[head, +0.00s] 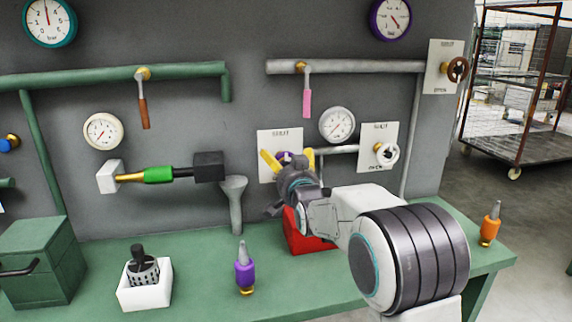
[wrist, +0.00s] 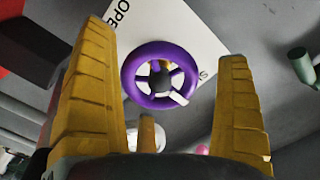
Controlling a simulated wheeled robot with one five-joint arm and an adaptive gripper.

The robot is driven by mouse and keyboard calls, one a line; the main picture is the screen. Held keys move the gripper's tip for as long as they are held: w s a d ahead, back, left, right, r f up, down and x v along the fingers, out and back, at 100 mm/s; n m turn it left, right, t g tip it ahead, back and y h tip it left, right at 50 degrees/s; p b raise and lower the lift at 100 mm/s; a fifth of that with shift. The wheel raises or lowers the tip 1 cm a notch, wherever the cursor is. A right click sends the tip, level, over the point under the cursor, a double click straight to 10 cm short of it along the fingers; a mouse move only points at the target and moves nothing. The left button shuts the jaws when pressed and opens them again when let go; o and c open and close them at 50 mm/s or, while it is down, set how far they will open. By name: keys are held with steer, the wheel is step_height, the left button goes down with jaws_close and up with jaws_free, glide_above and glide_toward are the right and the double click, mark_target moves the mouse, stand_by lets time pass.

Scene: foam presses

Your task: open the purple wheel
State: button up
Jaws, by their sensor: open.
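The purple wheel (wrist: 131,78) is on a white plate (wrist: 193,40) on the grey wall. In the wrist view it lies between my two yellow fingers, beyond them, and a white mark sits at the lower right of its rim. Part of the word OPEN shows at the upper left of the plate and an S at the right. In the head view the wheel (head: 284,155) is mostly hidden behind my gripper (head: 287,158), under the word SHUT. My gripper is open and empty, pointing at the wheel. I see no contact with the rim.
A white wheel (head: 387,153) on its own plate is to the right, and a brown wheel (head: 457,69) is higher up. A pink-handled lever (head: 307,103) hangs above. A red block (head: 305,240) stands on the green bench below my arm. A grey funnel (head: 234,187) is left.

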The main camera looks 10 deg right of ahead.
steer(key=shift+c, duration=0.5)
steer(key=c, duration=1.1)
steer(key=shift+n+b, duration=0.3)
steer(key=shift+b, duration=0.2)
steer(key=shift+f+n+b, duration=0.1)
steer(key=shift+n+b, duration=0.9)
steer(key=shift+b, duration=0.15)
steer(key=n+b, duration=0.3)
steer(key=n, duration=0.1)
steer(key=shift+n+b, duration=0.3)
steer(key=shift+b, duration=0.1)
steer(key=n+b, duration=0.4)
steer(key=n, duration=0.1)
steer(key=shift+n+b, duration=0.3)
steer(key=shift+b, duration=0.1)
steer(key=shift+r+n+b, duration=0.25)
steer(key=shift+n+b, duration=0.65)
steer(key=shift+b, duration=0.05)
steer(key=shift+r+n, duration=0.1)
steer(key=shift+n, duration=0.2)
